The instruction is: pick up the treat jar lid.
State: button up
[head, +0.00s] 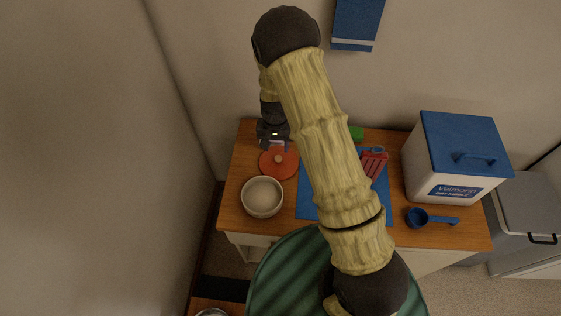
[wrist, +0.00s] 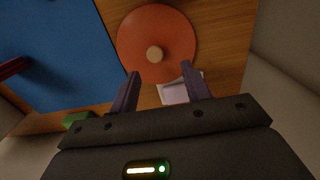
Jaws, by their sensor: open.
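The treat jar lid is an orange-red disc (head: 272,167) with a pale round knob, lying on the wooden table at the back left. In the wrist view the lid (wrist: 180,35) lies beyond my fingertips, with its knob (wrist: 154,54) near the line between them. My gripper (head: 274,145) is above the lid's back edge in the head view. In the wrist view my gripper (wrist: 160,72) is open, with nothing between its fingers. Whether the fingers touch the lid cannot be told.
A cream bowl (head: 262,197) stands just in front of the lid. A blue mat (head: 309,204) lies to the right, with a red item (head: 373,163) on it. A blue scoop (head: 418,217) and a blue-lidded bin (head: 440,172) are farther right. A small whitish object (wrist: 178,93) lies behind the lid.

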aim_at(279, 158)
jog(key=f, duration=0.4)
jog(key=shift+s+d+f, duration=0.15)
jog(key=shift+s+d, duration=0.2)
jog(key=shift+s, duration=0.05)
jog(key=shift+f, duration=0.45)
jog(key=shift+c, duration=0.2)
grip_shut()
